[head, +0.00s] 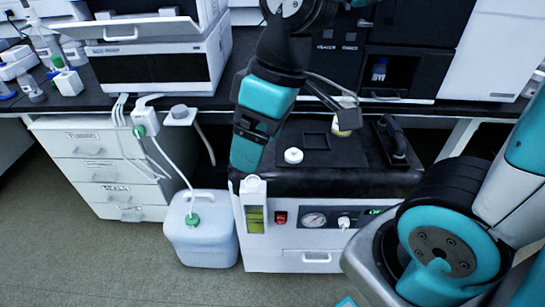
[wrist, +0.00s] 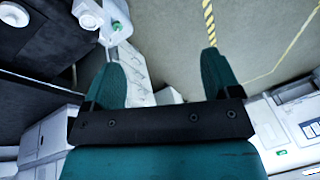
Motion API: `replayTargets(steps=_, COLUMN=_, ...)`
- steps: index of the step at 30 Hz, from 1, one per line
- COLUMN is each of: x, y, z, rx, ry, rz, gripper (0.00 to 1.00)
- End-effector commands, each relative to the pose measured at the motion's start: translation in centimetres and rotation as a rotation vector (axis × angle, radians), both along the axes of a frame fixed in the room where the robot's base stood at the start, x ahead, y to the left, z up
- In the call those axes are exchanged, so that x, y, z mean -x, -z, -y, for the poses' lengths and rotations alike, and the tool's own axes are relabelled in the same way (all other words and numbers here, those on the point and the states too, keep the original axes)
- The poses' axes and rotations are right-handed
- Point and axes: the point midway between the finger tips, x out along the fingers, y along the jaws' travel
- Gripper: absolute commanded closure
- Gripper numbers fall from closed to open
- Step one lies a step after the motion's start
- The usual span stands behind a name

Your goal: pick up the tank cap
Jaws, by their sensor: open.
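A small round white cap (head: 293,155) lies on the black top of the white tank unit (head: 318,258); I take it as the tank cap. My gripper (head: 246,168) points down over the left edge of that unit, left of the cap and apart from it. In the wrist view my gripper (wrist: 160,66) has its teal fingers spread, with nothing between them.
A white jug (head: 205,240) with a green cap (head: 192,219) and tubing stands on the floor, left of the unit. A black handle (head: 391,138) rises at the unit's right. Bench instruments (head: 160,62) stand behind. A drawer cabinet (head: 100,170) is at the left.

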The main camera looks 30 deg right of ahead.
Motion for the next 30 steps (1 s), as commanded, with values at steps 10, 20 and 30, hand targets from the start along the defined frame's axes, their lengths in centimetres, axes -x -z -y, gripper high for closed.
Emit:
replayTargets(steps=10, x=-14.6, y=4.6, z=15.5, rx=0.252, ry=-0.208, rz=0.026, gripper=0.17)
replayTargets(steps=20, x=-16.1, y=9.5, z=20.1, rx=0.306, ry=-0.296, rz=0.001, gripper=0.17)
replayTargets(steps=30, x=-16.1, y=17.0, z=20.0, rx=0.305, ry=-0.295, rz=0.003, gripper=0.17)
